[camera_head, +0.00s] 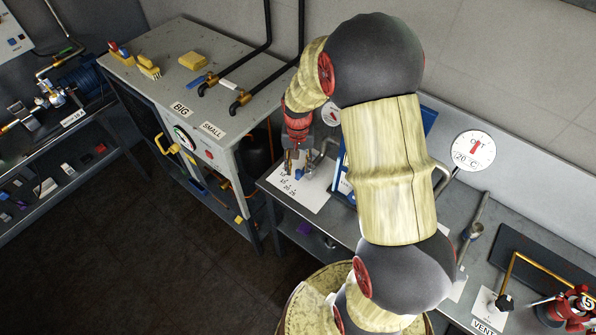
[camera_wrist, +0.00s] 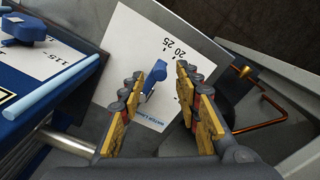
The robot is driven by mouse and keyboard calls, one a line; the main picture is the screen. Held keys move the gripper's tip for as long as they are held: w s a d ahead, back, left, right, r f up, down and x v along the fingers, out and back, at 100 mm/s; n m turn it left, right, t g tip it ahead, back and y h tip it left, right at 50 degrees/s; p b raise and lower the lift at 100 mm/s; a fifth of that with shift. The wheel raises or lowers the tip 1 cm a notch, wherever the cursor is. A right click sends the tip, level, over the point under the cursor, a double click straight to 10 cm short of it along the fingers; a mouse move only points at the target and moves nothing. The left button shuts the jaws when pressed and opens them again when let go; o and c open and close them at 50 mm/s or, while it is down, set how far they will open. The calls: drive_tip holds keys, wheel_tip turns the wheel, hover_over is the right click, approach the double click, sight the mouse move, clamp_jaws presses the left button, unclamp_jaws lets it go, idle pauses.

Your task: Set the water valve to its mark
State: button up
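The water valve (camera_wrist: 152,86) shows as a small blue handle on a white plate (camera_wrist: 115,75) in the wrist view. The plate has printed numbers, 20 and 25 among them, and blue lettering that seems to read water. My gripper (camera_wrist: 171,68) is open above the plate. The handle shows between its yellow-padded fingers, beside the left one, which partly covers it. Contact cannot be told. In the head view, my gripper (camera_head: 295,160) hangs over the white plate (camera_head: 312,195) on the bench; the handle is hard to make out there.
An orange-brown rod (camera_wrist: 270,112) is on the right. A grey cabinet (camera_head: 190,75) stands left of the bench in the head view. A dial (camera_head: 473,150) is behind my arm.

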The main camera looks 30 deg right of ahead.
sight(298, 171)
drive_tip(key=shift+f, duration=1.75)
drive_tip(key=shift+c, duration=0.4)
drive_tip(key=c, duration=0.8)
